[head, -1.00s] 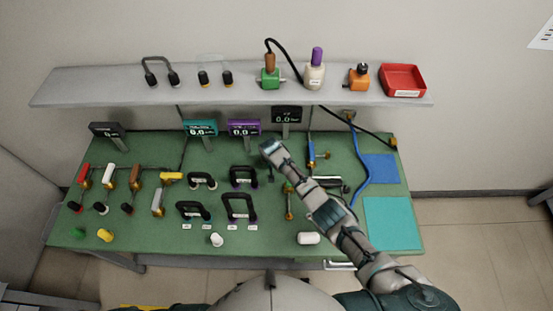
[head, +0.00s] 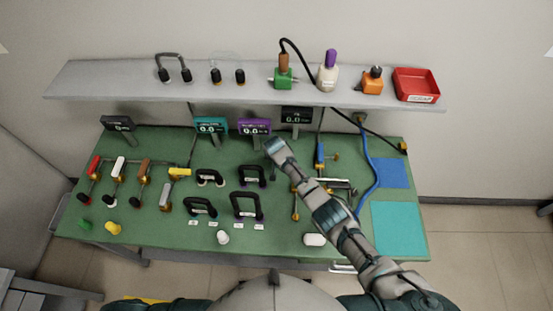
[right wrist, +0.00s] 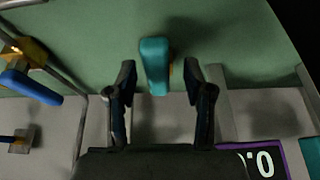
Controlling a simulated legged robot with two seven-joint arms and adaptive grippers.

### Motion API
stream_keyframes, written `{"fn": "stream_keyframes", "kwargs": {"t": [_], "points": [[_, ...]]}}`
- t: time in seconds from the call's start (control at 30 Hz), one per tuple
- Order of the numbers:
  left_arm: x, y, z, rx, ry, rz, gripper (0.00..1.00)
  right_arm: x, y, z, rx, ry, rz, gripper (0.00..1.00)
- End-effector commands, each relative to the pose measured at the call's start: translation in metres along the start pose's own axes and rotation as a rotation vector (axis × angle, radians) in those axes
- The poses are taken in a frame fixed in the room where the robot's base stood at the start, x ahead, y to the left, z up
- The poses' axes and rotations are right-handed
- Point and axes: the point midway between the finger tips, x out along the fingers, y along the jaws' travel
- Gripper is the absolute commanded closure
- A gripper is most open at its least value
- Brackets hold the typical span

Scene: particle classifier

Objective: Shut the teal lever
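The teal lever handle (right wrist: 155,66) shows in the right wrist view, pointing down the picture from the green board. My right gripper (right wrist: 160,72) is open, with one finger on each side of the handle. Gaps show between the fingers and the handle, so the gripper is not closed on it. In the head view my right gripper (head: 275,147) is over the back middle of the green table, in front of the purple display. I cannot make out the teal lever in the head view, where my arm covers that area. My left gripper is not in view.
A blue-handled valve (head: 320,155) stands right of my gripper; a blue handle (right wrist: 30,87) shows in the wrist view. Black handles (head: 247,205) and several coloured levers fill the table's left. The purple display (head: 255,127) is close behind. A shelf (head: 150,85) runs above.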

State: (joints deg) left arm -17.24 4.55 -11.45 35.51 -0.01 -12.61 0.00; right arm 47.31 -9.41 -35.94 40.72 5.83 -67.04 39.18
Motion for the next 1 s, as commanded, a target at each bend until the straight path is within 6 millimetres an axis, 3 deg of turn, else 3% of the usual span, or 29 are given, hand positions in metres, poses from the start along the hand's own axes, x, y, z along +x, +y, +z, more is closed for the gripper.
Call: {"fn": "stream_keyframes", "kwargs": {"t": [0.37, 0.53, 0.8, 1.0], "points": [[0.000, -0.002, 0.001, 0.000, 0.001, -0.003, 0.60, -0.006, 0.001, 0.003, -0.001, -0.005, 0.001, 0.48], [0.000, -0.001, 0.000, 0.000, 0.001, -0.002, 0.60, -0.029, 0.001, 0.003, -0.001, -0.003, 0.000, 0.48], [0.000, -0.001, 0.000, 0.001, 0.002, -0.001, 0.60, -0.088, -0.002, 0.000, -0.001, -0.002, 0.000, 0.48], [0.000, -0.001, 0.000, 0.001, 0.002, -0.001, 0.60, -0.112, -0.002, 0.000, -0.001, -0.004, 0.002, 0.48]]}}
